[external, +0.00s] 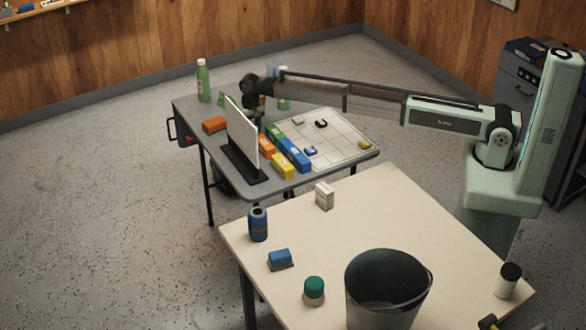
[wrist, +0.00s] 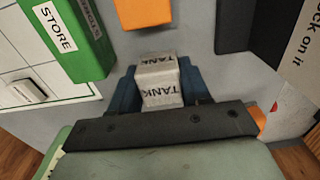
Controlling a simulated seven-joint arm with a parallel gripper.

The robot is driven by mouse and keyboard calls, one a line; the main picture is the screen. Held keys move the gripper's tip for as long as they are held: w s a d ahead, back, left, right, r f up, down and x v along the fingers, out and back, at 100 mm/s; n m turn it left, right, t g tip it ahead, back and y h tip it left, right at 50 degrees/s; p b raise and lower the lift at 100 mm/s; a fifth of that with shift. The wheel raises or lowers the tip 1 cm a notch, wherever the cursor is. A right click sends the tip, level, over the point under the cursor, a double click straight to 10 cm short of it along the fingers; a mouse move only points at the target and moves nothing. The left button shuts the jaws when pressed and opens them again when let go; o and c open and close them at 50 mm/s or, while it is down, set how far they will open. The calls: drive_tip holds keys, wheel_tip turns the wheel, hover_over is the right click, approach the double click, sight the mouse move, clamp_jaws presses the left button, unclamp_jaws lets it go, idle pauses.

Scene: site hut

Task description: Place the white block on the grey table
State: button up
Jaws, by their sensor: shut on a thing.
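My gripper (wrist: 160,88) is shut on a white block (wrist: 158,80) marked TANK, held between its blue fingers. The gripper is over the grey table (external: 188,106), behind the upright white panel. In the external view that panel hides the fingers and the block. The grey tabletop also shows below the block in the wrist view (wrist: 200,45). I cannot tell whether the block touches the tabletop.
The white panel (external: 242,132) stands on a dark base near the gripper. A green block (wrist: 70,35) marked STORE and an orange block (wrist: 145,12) are close by. A gridded sheet (external: 335,135) covers the right side. A beige table (external: 370,215) with a bucket (external: 385,285) stands in front.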

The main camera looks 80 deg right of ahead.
drive_tip(key=shift+f, duration=0.6)
drive_tip(key=shift+f, duration=0.15)
drive_tip(key=o, duration=1.1)
wheel_tip(320, 180, up, 12)
drive_tip(key=shift+r, duration=0.2)
